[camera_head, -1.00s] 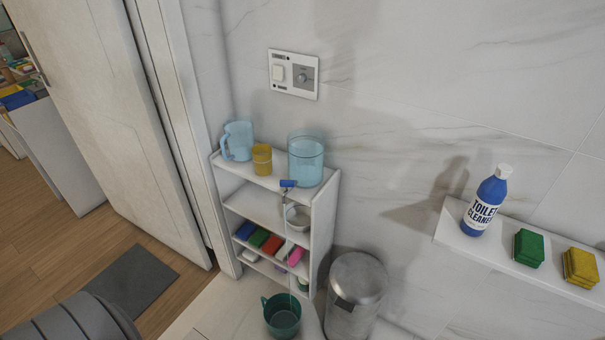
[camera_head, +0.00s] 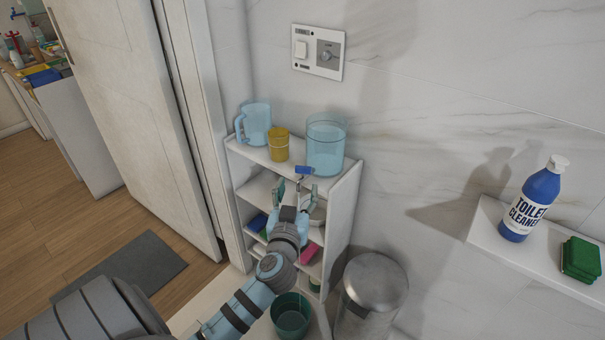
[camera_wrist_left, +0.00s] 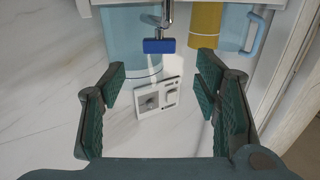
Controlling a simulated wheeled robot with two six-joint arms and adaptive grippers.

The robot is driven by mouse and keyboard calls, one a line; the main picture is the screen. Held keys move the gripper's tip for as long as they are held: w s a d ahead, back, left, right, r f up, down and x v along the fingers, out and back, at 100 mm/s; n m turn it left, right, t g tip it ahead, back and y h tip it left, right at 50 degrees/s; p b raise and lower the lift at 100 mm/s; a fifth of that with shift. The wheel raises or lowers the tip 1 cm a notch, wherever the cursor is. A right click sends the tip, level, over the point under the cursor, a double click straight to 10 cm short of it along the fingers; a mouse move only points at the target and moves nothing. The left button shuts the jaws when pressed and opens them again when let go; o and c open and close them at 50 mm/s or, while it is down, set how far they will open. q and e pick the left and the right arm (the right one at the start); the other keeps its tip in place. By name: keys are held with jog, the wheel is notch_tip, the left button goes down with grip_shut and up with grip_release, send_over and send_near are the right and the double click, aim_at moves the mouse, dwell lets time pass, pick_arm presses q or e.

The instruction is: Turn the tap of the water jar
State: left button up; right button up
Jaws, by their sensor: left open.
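The water jar (camera_head: 326,150) is a clear blue cylinder on the top of a white shelf unit. Its tap has a blue handle (camera_head: 304,170) at the shelf's front edge. In the left wrist view the blue handle (camera_wrist_left: 159,46) and metal spout show near the top, with the jar (camera_wrist_left: 125,40) behind. My left gripper (camera_head: 293,188) is open, just below and in front of the tap. In the left wrist view its fingers (camera_wrist_left: 158,90) are spread, with the handle beyond them and nothing between. My right gripper is not in view.
A yellow cup (camera_head: 279,146) and a blue pitcher (camera_head: 256,124) stand left of the jar. A green bucket (camera_head: 291,318) and a metal bin (camera_head: 373,292) are on the floor. A wall ledge (camera_head: 482,224) at right holds a toilet cleaner bottle (camera_head: 530,205).

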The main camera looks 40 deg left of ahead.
aim_at(303, 171)
pick_arm(q)
jog(key=x, duration=0.7)
jog(key=shift+w+a+f, duration=0.1)
jog(key=shift+w+a, duration=0.1)
jog(key=shift+w, duration=0.15)
jog(key=shift+c, duration=0.4)
jog(key=c, duration=1.1)
